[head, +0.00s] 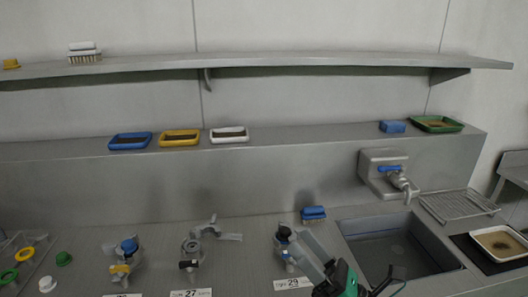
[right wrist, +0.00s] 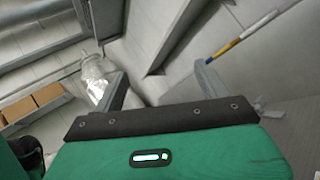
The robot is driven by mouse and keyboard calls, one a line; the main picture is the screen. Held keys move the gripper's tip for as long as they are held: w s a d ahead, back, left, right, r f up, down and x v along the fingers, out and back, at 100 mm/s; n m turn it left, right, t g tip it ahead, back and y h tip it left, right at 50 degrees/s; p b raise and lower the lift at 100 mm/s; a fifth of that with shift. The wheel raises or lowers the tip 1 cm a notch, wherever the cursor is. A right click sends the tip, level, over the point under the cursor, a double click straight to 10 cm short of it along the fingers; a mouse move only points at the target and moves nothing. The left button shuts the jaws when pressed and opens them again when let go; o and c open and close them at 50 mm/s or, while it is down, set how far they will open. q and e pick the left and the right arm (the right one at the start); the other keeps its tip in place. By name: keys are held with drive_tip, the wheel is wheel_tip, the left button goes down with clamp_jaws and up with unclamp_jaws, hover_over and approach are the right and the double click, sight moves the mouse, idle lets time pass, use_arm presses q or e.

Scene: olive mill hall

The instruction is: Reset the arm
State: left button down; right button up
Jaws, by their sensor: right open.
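My right gripper (head: 318,257) is at the bottom centre-right of the head view, its green body cut by the lower edge. Its grey fingers point up and left, near a valve fitting (head: 285,243) with a dark cap. In the right wrist view the gripper (right wrist: 162,85) has its two fingers wide apart, with nothing between them. I cannot tell whether it touches the fitting. My left gripper is in neither view.
A sink (head: 390,250) lies right of my right gripper, under a blue-handled tap (head: 390,170). A blue block (head: 313,213) sits behind the gripper. More fittings (head: 195,247) stand left on the steel counter (head: 80,222). Shallow trays (head: 180,137) line the ledge below a shelf (head: 300,60).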

drive_tip(key=w+d+f+m+t+h, duration=0.3)
drive_tip(key=d+f+m+h, duration=0.8)
drive_tip(key=m+h, duration=0.8)
drive_tip(key=s+d+f+m+g, duration=0.2)
drive_tip(key=s+f+m+g, duration=0.1)
drive_tip(key=f+m, duration=0.3)
drive_tip(key=s+d+f+m+g, duration=0.2)
drive_tip(key=s+f+m+g, duration=0.15)
drive_tip(key=f+m, duration=0.2)
drive_tip(key=s+f+m+g+y, duration=0.1)
drive_tip(key=s+f+m+g, duration=0.75)
drive_tip(key=s, duration=0.65)
wheel_tip(320, 180, down, 33)
drive_tip(key=n+g, duration=0.2)
drive_tip(key=s+d+f, duration=0.1)
drive_tip(key=s+f, duration=0.9)
drive_tip(key=s+d+f+g, duration=0.1)
drive_tip(key=s+d+f, duration=0.1)
drive_tip(key=s+f, duration=0.8)
drive_tip(key=shift+d, duration=0.3)
